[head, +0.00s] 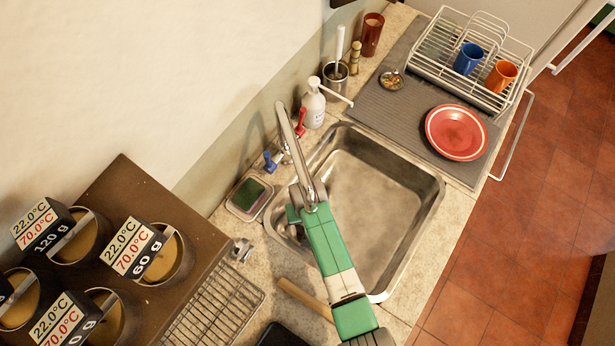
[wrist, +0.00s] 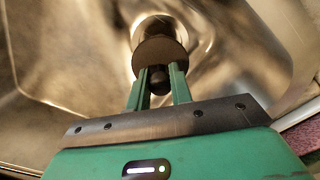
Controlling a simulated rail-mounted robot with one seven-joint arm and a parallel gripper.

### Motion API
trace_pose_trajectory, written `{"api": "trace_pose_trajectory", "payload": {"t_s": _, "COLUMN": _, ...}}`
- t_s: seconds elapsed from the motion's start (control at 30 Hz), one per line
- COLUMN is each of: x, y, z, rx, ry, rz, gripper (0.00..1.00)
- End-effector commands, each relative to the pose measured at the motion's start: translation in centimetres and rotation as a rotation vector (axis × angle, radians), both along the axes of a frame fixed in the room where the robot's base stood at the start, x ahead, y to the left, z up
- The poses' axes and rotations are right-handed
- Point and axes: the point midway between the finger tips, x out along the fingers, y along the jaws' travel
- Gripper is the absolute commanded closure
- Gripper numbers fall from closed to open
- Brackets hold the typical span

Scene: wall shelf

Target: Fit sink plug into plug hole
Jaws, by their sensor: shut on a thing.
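In the wrist view, my gripper (wrist: 158,92) is shut on the black knob of the sink plug (wrist: 160,56). The plug's dark round disc sits just beyond the fingertips. The plug hole (wrist: 152,25) shows as a dark opening with a bright ring directly beyond the disc, which covers part of it. I cannot tell whether plug and hole touch. In the head view, my green arm reaches into the near left part of the steel sink (head: 385,215), below the tap (head: 291,135). The plug and plug hole are hidden there by the arm and tap.
The tap spout passes close to my wrist. A red handle (head: 300,122) and blue handle (head: 269,161) flank the tap. A sponge dish (head: 249,197) stands left of the sink. A soap bottle (head: 314,103) and red plate (head: 456,133) are behind. The rest of the basin is empty.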

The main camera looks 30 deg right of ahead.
Motion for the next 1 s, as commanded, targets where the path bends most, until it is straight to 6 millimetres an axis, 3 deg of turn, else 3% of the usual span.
{"api": "trace_pose_trajectory", "payload": {"t_s": 0.03, "x": 0.0, "y": 0.1, "z": 0.3, "rx": 0.000, "ry": 0.001, "rz": 0.001, "gripper": 1.00}}
{"api": "trace_pose_trajectory", "payload": {"t_s": 0.53, "x": 0.0, "y": 0.0, "z": -5.5, "rx": 0.000, "ry": 0.001, "rz": 0.000, "gripper": 1.00}}
{"api": "trace_pose_trajectory", "payload": {"t_s": 1.0, "x": 0.0, "y": 0.0, "z": -5.8, "rx": 0.000, "ry": 0.001, "rz": 0.000, "gripper": 1.00}}
